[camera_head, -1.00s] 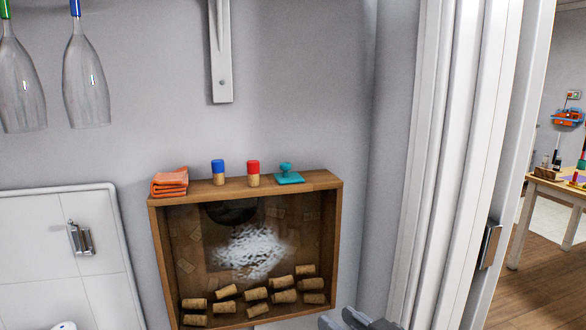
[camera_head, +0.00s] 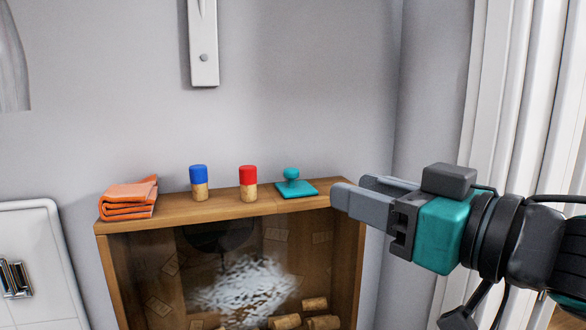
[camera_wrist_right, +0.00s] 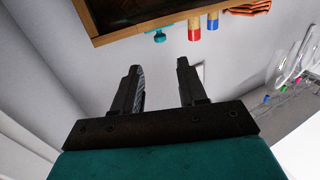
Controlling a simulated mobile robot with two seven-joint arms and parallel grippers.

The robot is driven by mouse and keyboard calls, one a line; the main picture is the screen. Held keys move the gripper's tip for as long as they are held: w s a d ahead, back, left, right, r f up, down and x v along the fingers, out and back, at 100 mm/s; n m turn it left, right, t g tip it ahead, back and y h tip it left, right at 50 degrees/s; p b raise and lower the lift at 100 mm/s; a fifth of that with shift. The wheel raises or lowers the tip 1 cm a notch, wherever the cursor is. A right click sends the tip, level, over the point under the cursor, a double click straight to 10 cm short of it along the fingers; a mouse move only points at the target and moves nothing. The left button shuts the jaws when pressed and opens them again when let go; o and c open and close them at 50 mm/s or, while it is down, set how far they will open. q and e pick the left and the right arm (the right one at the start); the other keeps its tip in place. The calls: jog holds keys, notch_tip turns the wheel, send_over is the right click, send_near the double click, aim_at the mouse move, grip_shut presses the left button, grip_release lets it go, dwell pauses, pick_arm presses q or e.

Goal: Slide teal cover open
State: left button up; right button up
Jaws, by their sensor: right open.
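The teal cover (camera_head: 298,188) is a flat plate with a round knob, lying on the right part of the wooden box's top (camera_head: 225,211). It also shows in the right wrist view (camera_wrist_right: 159,36), at the upper middle. My right gripper (camera_head: 362,192) is open and empty, to the right of the cover and apart from it, near the box's right top corner. Its two fingers (camera_wrist_right: 157,78) show apart in the right wrist view. Whatever lies under the cover is hidden. My left gripper is not in view.
A red-capped cork (camera_head: 248,184), a blue-capped cork (camera_head: 199,183) and a folded orange cloth (camera_head: 129,199) stand left of the cover on the box top. The box front shows corks (camera_head: 315,304) and a white frosted patch (camera_head: 242,287). A white bracket (camera_head: 203,45) hangs above. White door trim (camera_head: 511,90) stands at right.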

aim_at(296, 171)
jog(key=p+x, duration=0.2)
jog(key=x, duration=1)
jog(key=shift+w+a, duration=0.15)
jog(key=shift+a, duration=0.1)
grip_shut()
